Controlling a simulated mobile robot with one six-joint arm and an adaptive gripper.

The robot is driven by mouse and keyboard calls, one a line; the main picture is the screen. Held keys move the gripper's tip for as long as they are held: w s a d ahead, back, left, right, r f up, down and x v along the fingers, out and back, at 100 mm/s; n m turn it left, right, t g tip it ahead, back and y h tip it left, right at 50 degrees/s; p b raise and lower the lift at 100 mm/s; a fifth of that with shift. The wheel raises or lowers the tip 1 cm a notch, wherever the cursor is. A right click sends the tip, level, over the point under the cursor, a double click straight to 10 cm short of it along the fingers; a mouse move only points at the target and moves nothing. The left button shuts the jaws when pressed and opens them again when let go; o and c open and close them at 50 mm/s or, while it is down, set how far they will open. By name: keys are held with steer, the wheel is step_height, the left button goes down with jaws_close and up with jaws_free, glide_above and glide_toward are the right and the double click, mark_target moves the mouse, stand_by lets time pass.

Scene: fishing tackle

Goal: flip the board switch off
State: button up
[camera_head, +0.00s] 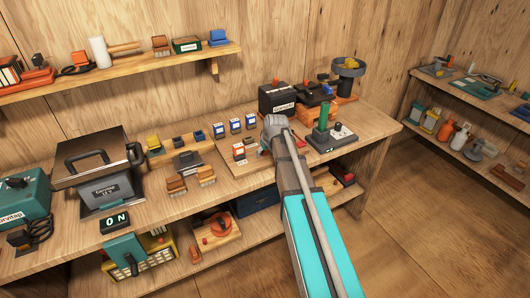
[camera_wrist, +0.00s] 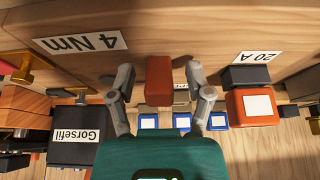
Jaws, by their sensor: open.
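My gripper (camera_wrist: 159,80) is open, its two grey fingers apart, low over the workbench. In the wrist view a red-brown block (camera_wrist: 158,80) shows between the fingers, with a gap on each side; whether it is a switch lever is hard to tell. An orange block with a white face and dark top (camera_wrist: 257,106) is at the right, beside a "20 A" label (camera_wrist: 258,57). In the head view my gripper (camera_head: 273,124) hides part of the bench. I cannot tell which part is the board switch.
A black "Gorsefil" box (camera_head: 279,99) stands behind my gripper. Several blue-framed boxes (camera_head: 235,126) stand to its left. A shelf (camera_head: 130,67) hangs above.

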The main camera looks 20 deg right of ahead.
steer(key=shift+w+g, duration=0.15)
steer(key=shift+g, duration=0.15)
steer(key=shift+w+r+g+p, duration=0.15)
steer(key=shift+w+g+p, duration=0.1)
steer(key=shift+g+p, duration=0.35)
steer(key=shift+w+a+g+h+p, duration=0.1)
steer(key=shift+w+g+h+p, duration=0.15)
steer(key=shift+g, duration=0.45)
steer(key=shift+w+g+h+p, duration=0.1)
steer(key=shift+g+h, duration=0.15)
steer(key=shift+g, duration=0.45)
steer(key=shift+s+r+p, duration=0.2)
steer(key=shift+r+p, duration=0.8)
steer(key=shift+r, duration=0.05)
step_height(320, 180, up, 12)
steer(key=p, duration=1.2)
steer(key=s+a+f+m+b, duration=0.1)
steer(key=s+a, duration=0.3)
steer(key=s, duration=0.8)
steer(key=s+a+f+m+b, duration=0.1)
steer(key=s+a, duration=0.3)
steer(key=s, duration=0.9)
steer(key=shift+a+f+b, duration=0.15)
steer(key=shift+f+b, duration=0.25)
steer(key=shift+f, duration=0.05)
